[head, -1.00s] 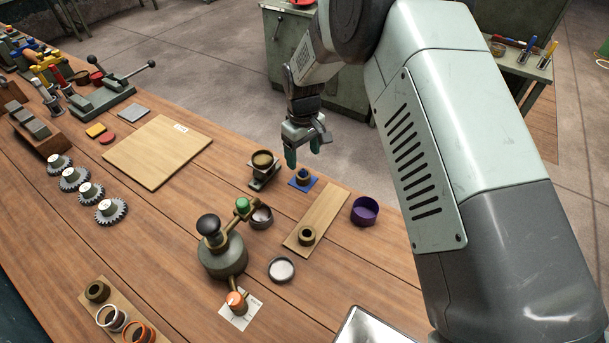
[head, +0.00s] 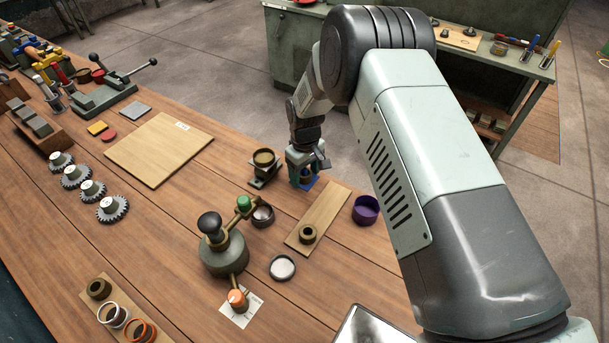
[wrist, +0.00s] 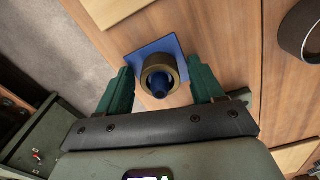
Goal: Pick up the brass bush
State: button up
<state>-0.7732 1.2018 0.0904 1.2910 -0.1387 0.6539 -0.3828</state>
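The brass bush (wrist: 157,63) is a short brownish ring around a blue post on a square blue base (wrist: 136,57). In the wrist view it sits between the two green fingers of my gripper (wrist: 161,74). The fingers are open, one on each side, with a visible gap at least on the left. In the head view my gripper (head: 304,174) is low over the blue base (head: 309,184) and mostly hides the bush. I cannot tell whether the right finger touches it.
A wooden strip (head: 325,210) with a dark ring (head: 307,234) and a purple bowl (head: 366,210) lie nearer the camera. A lever device (head: 222,253) stands further left.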

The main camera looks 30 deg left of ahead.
jog(key=c, duration=1.2)
jog(key=shift+o, duration=0.2)
notch_tip(320, 180, up, 10)
jog(key=shift+f, duration=0.8)
